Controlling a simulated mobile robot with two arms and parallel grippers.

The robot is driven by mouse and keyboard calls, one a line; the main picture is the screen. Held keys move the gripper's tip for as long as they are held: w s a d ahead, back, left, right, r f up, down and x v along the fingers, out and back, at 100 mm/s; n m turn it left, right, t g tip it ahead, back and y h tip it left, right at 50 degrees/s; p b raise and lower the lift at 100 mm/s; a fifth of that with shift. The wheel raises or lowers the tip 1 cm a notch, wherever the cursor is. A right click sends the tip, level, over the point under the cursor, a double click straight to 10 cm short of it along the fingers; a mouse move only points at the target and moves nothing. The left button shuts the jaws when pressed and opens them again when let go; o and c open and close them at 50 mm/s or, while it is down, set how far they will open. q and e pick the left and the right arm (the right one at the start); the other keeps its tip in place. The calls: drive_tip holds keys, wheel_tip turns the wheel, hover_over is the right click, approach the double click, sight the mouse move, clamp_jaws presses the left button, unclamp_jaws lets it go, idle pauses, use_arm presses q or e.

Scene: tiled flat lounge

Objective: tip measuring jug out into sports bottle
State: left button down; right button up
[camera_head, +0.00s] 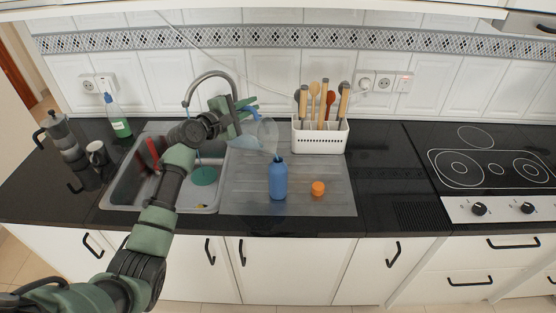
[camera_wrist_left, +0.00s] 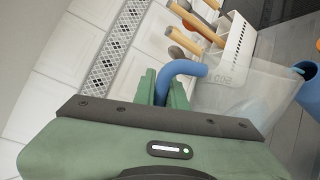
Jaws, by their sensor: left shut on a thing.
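The measuring jug (camera_head: 262,136) is clear with a blue handle. My left gripper (camera_head: 236,115) is shut on that handle and holds the jug tilted, its lip at the upper left of the sports bottle's mouth. The blue sports bottle (camera_head: 278,180) stands upright and open on the drainboard. In the left wrist view the jug (camera_wrist_left: 245,85) leans right towards the bottle's rim (camera_wrist_left: 306,70), and the blue handle (camera_wrist_left: 183,68) sits between the green fingers (camera_wrist_left: 165,88). I cannot tell whether liquid is flowing. My right gripper is not in view.
A white utensil basket (camera_head: 320,141) stands behind. The sink (camera_head: 130,190), soap bottle (camera_head: 117,122), moka pot (camera_head: 62,135) and mug (camera_head: 97,153) are left; the hob (camera_head: 490,165) is right.

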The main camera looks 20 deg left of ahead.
use_arm(q)
drive_tip(key=shift+s+d+r+m, duration=0.1)
drive_tip(key=shift+d+r+m, duration=0.2)
drive_tip(key=shift+d+r, duration=0.1)
idle(1.4)
